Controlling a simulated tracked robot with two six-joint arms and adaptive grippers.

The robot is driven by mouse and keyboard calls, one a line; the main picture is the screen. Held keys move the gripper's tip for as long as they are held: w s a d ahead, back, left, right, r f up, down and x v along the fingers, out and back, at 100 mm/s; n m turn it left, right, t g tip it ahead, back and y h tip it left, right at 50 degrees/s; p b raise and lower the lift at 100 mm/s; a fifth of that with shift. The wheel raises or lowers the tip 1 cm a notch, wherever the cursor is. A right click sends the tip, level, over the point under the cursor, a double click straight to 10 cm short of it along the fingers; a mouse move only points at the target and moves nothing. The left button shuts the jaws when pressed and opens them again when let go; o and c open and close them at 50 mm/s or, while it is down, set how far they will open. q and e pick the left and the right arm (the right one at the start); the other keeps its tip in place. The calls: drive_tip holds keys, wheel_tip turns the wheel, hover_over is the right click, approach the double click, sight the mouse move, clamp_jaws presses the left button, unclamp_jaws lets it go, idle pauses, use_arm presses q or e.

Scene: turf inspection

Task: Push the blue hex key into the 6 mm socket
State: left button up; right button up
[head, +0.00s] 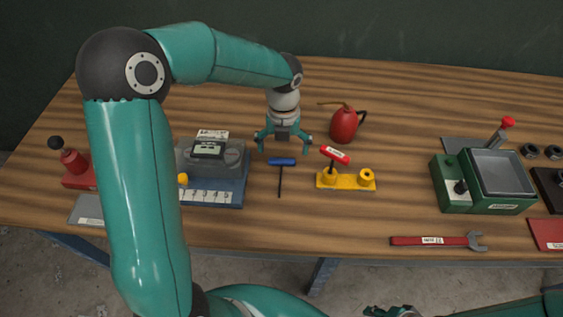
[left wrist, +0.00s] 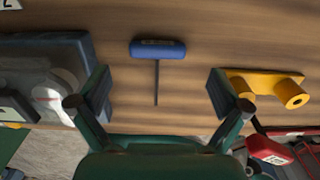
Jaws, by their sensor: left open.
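The blue hex key (head: 282,161) lies flat on the wooden table, its T-handle away from me and its shaft toward the front edge. In the left wrist view the blue hex key (left wrist: 157,50) shows between the finger lines. My left gripper (head: 284,146) points down, open and empty, just behind and above the handle. The yellow socket block (head: 346,183) stands to the right; it also shows in the left wrist view (left wrist: 262,82). A red-handled key (head: 335,155) stands in its left socket; the right socket (head: 367,175) looks empty. The socket sizes are not readable.
A grey-blue box (head: 227,190) with a meter stands close on the left. A red oil can (head: 344,124) stands behind the block. A red wrench (head: 430,241) lies front right, a green machine (head: 485,182) beyond. My right arm barely shows at the bottom edge.

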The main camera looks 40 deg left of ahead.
sight(282, 161)
use_arm(q)
drive_tip(key=f, duration=0.4)
drive_tip(key=shift+s+f, duration=0.2)
drive_tip(key=shift+s, duration=0.05)
drive_tip(key=shift+c, duration=0.2)
drive_tip(key=c, duration=1.1)
drive_tip(key=shift+r, duration=0.15)
drive_tip(key=shift+c, duration=0.2)
